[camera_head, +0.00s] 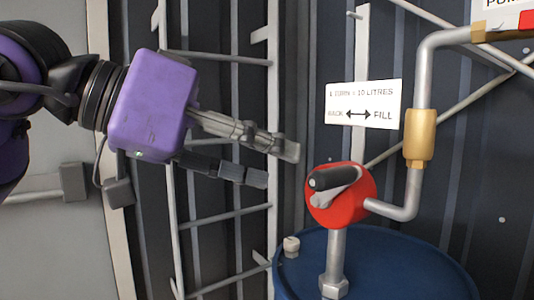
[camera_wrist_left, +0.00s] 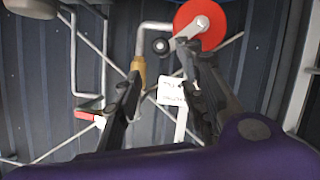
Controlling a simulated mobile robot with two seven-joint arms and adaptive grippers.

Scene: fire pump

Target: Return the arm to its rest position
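My left gripper (camera_head: 278,164) reaches in from the left in the head view, on a purple wrist housing. Its two fingers are spread and nothing is between them. The red pump (camera_head: 354,210) with its black crank handle (camera_head: 332,178) stands just right of the fingertips, with a gap between. In the left wrist view, the open fingers (camera_wrist_left: 160,68) show, and the red pump (camera_wrist_left: 200,22) is at the top with its grey crank and the black round handle end (camera_wrist_left: 160,46). My right gripper is not in view.
A blue drum (camera_head: 400,268) stands under the pump, with a small pale cap (camera_head: 291,246) on top. A grey pipe with a brass fitting (camera_head: 419,138) rises right of the pump. A white sign (camera_head: 363,103) is on the wall. A metal ladder-like rack (camera_head: 222,216) stands behind my gripper.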

